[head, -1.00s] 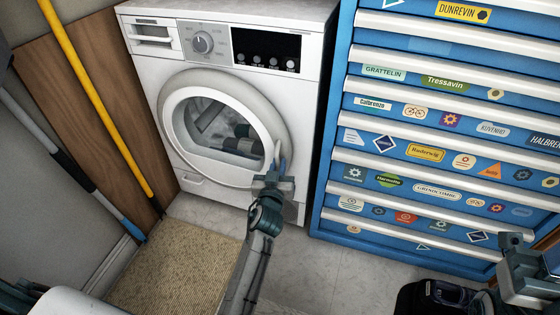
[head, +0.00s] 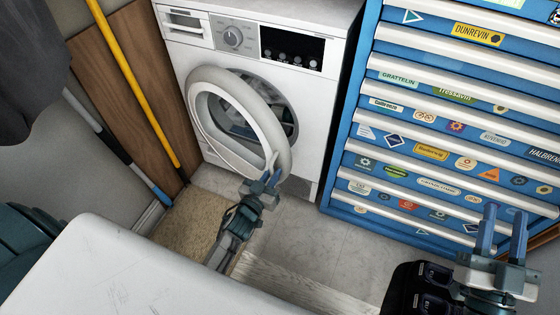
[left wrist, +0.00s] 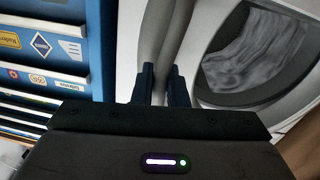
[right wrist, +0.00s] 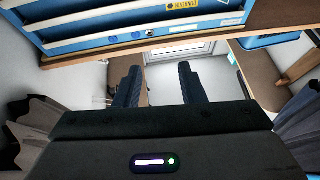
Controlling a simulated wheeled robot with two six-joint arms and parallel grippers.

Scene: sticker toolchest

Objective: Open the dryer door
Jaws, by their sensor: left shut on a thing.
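The white dryer (head: 300,25) stands at the back, in the upper middle of the head view. Its round door (head: 208,117) is partly open, swung out toward me with its hinge side at the left. Dark and grey cloth shows in the drum opening behind it. My left gripper (head: 270,175) is shut on the door's right rim. In the left wrist view the door rim (left wrist: 168,45) runs between the two fingers. My right gripper (head: 503,232) is open and empty at the lower right, in front of the tool chest. Its spread fingers also show in the right wrist view (right wrist: 158,85).
A blue sticker-covered tool chest (head: 440,110) stands right of the dryer. A yellow pole (head: 140,85) and a brown board (head: 115,60) lean at the left. A white surface (head: 130,270) fills the lower left. Floor (head: 320,240) is clear before the dryer.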

